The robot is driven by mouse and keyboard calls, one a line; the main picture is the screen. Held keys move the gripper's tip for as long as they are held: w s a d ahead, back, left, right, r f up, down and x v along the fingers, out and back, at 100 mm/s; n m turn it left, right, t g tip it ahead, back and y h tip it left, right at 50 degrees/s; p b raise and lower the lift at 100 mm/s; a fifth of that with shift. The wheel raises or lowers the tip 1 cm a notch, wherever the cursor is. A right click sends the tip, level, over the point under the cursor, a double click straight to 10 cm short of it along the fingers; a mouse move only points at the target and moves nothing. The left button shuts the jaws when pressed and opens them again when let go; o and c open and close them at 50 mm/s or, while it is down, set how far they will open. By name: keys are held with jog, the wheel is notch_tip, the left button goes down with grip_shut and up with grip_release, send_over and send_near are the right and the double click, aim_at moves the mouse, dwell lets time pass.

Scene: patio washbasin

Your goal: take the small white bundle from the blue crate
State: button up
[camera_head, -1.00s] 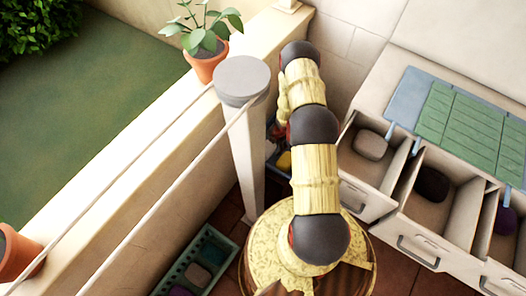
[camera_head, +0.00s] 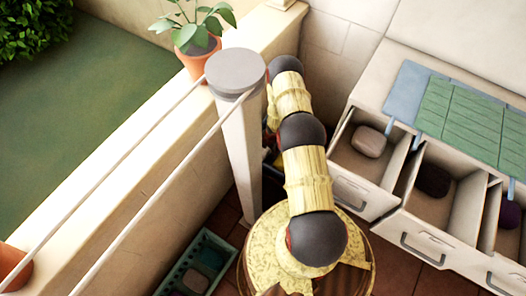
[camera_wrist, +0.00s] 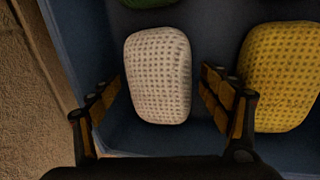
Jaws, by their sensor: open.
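The small white bundle (camera_wrist: 158,75), a rounded woven block, lies in the blue crate (camera_wrist: 88,32) in the wrist view. My gripper (camera_wrist: 160,88) is open, with one finger on each side of the bundle's near half. A gap shows between the bundle and each finger. A yellow bundle (camera_wrist: 284,75) lies close to the right finger, and part of a green bundle (camera_wrist: 147,3) shows at the top edge. In the head view my arm hides my gripper, the white bundle and nearly all of the blue crate.
The crate's left wall runs close beside my left finger. In the head view a post (camera_head: 240,140) stands left of my arm. Open drawers (camera_head: 362,177) holding bundles are at the right. A green crate (camera_head: 170,281) stands on the floor at the lower left.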

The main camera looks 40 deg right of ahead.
jog(key=shift+c, duration=0.6)
jog(key=c, duration=1.1)
jog(key=shift+c, duration=0.3)
